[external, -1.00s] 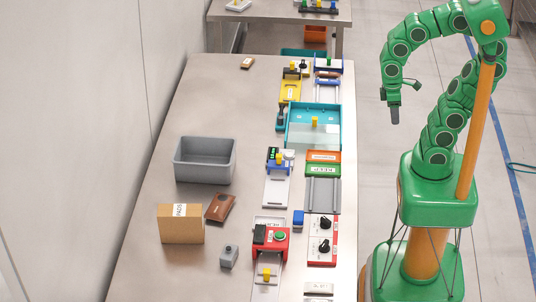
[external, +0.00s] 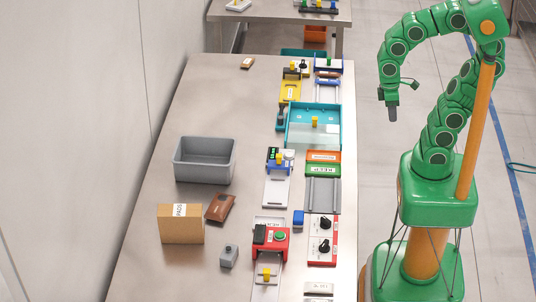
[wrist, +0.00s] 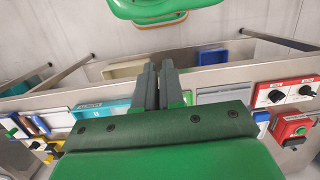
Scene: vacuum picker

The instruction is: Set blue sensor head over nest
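A blue sensor head (external: 278,159) with a yellow part and a small dark display stands at the upper end of a pale grey slide plate (external: 277,191), mid-bench in the external view. I cannot clearly make out a nest under or beside the head. My gripper (external: 392,113) hangs in the air off the bench's right side, pointing down, well apart from the head. In the wrist view my gripper's dark fingers (wrist: 159,70) are close together with nothing between them. The sensor head is not clear in the wrist view.
A red unit with a green button (external: 281,237), a blue block (external: 298,219), a knob panel (external: 322,239) and a teal tray (external: 289,141) share the bench's right side. A grey bin (external: 205,177) and cardboard box (external: 181,230) stand left.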

